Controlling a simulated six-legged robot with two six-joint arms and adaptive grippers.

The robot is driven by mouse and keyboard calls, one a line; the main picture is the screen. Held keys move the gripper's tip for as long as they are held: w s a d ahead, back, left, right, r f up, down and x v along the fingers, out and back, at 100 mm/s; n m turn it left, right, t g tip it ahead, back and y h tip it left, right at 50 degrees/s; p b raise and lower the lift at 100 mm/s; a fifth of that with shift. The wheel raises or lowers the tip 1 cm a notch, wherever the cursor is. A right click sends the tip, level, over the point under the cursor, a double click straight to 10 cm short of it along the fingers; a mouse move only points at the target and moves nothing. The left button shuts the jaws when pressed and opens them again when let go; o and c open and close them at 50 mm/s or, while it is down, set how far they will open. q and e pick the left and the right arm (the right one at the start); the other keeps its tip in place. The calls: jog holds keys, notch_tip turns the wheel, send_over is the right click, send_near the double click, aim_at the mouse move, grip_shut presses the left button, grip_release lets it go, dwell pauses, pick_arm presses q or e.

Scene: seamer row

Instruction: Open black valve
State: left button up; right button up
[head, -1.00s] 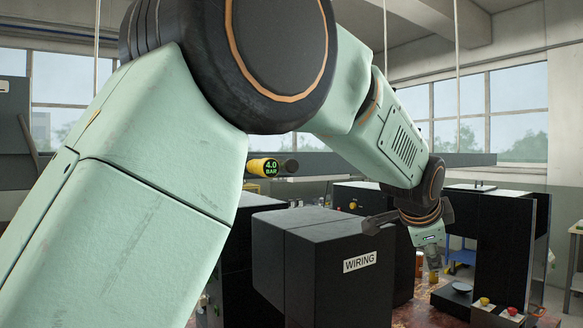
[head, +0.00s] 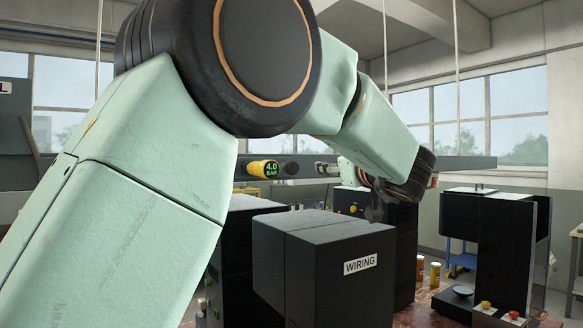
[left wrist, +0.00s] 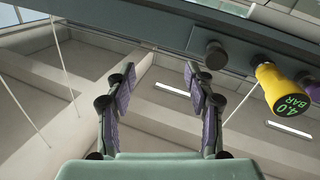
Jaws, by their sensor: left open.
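A black valve knob (head: 291,169) sits on the long grey beam, just right of a yellow round gauge reading 4.0 BAR (head: 264,170). In the left wrist view the dark knob (left wrist: 215,54) stands out beyond my fingertips, with the yellow gauge (left wrist: 285,90) to its right. My left gripper (head: 324,168) is small and partly hidden in the head view, right of the knob and apart from it. In the left wrist view my left gripper (left wrist: 193,76) is open and empty, its two purple-padded fingers spread. My right gripper is in neither view.
A purple knob (left wrist: 312,88) shows at the wrist view's right edge. A black box labelled WIRING (head: 325,265) stands in front below the beam (head: 440,162). A black console with red and yellow buttons (head: 495,255) stands right. Ceiling fills much of the wrist view.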

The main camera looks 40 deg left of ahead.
aim_at(294, 166)
pick_arm(q)
jog(key=s+a+n+g+y, duration=0.2)
jog(key=s+a+n+g, duration=0.1)
jog(key=s+n+g, duration=0.15)
jog(key=shift+m, duration=0.45)
jog(key=x, duration=0.2)
jog(key=p+x, duration=0.1)
jog(key=x, duration=0.4)
jog(key=shift+s+a+f+p, duration=0.2)
jog(key=shift+s+f+p, duration=0.1)
jog(key=shift+s+f, duration=0.1)
jog(key=shift+d, duration=0.1)
jog(key=c, duration=0.6)
jog(key=shift+w, duration=0.1)
grip_shut()
